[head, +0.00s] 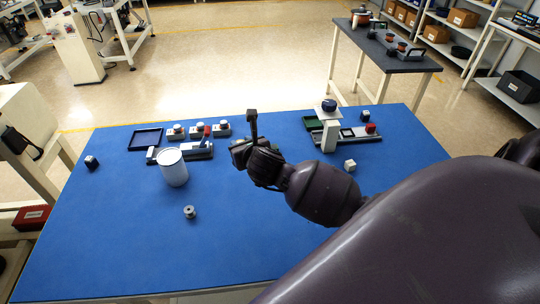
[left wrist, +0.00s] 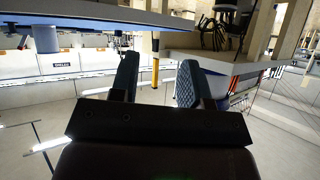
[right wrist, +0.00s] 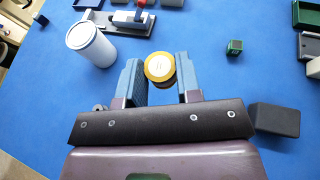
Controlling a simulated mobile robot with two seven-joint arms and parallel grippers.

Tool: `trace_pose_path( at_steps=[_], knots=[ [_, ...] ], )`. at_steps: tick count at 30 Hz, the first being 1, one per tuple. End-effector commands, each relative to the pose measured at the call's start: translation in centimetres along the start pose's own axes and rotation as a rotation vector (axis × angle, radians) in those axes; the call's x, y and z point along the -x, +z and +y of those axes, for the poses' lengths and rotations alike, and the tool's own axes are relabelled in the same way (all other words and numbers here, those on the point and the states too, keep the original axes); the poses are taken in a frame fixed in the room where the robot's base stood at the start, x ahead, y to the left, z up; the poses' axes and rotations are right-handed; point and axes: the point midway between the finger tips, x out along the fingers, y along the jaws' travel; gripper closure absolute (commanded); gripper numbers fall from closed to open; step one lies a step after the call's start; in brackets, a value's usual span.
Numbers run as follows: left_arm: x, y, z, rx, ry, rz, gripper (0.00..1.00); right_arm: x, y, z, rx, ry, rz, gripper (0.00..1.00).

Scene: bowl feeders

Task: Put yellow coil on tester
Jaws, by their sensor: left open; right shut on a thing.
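The yellow coil (right wrist: 160,68) is a short ring with a pale top, held between the fingertips of my right gripper (right wrist: 159,75) in the right wrist view. In the head view my right gripper (head: 242,150) is over the middle of the table, and the coil cannot be made out there. I cannot tell which is the tester. My left gripper (left wrist: 152,80) is open and empty, below table height.
A white cup (head: 173,168) stands in front of the lever fixture. A small grey cylinder (head: 189,211), a dark cube (head: 91,161) and a white cube (head: 350,165) sit apart on the blue table (head: 120,240). A dark tray (head: 146,139) lies at the back left. The table's front is mostly clear.

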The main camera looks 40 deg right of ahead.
Motion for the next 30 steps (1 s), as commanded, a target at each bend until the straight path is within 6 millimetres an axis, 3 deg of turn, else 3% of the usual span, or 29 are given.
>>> trace_pose_path(
  at_steps=[1, 3, 8, 23, 30],
  knots=[
    [0.8, -0.4, -0.1, 0.001, -0.001, -0.010, 0.57, -0.5, 1.4, -1.0, -0.010, -0.020, 0.002, 0.91],
    [1.2, -0.4, -0.2, 0.002, -0.002, -0.019, 0.57, -1.3, 2.1, -2.1, -0.024, -0.040, 0.005, 0.91],
    [1.2, 0.0, -0.2, 0.003, -0.003, -0.025, 0.57, -2.2, 2.5, -3.2, -0.038, -0.062, 0.007, 0.91],
    [-2.1, 3.6, 0.4, -0.001, 0.003, -0.016, 0.57, -4.8, -4.1, -3.2, -0.038, -0.064, 0.016, 0.91],
    [-2.5, 4.5, 0.5, -0.001, 0.003, -0.019, 0.57, -6.7, -8.7, -3.1, -0.036, -0.063, 0.014, 0.91]
  ],
)
